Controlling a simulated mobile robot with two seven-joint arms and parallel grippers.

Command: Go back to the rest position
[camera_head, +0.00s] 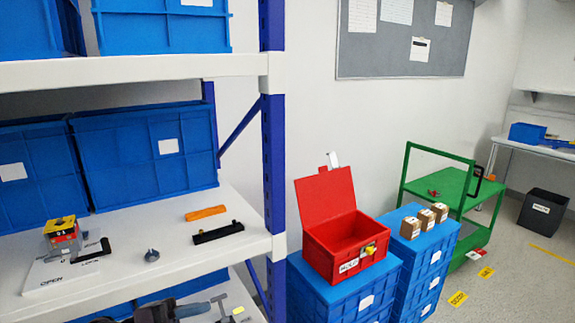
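The rotary switch (63,234) stands on the left of the middle shelf. It has a yellow top with a black part and a red and grey body. It sits at the back of a white plate (55,275) marked OPEN and LOCK. A black handle-like part (92,251) lies on the plate beside the switch. I cannot read the exact turn of the switch. Neither of my grippers shows clearly in the head view, so whether they are open or shut is hidden.
A grey knob-like piece (152,255), a black bar (218,232) and an orange bar (206,213) lie on the shelf. Blue crates (145,155) stand behind. Dark tool-like items (155,311) show low down. An open red box (330,225) stands right of the blue post (273,150).

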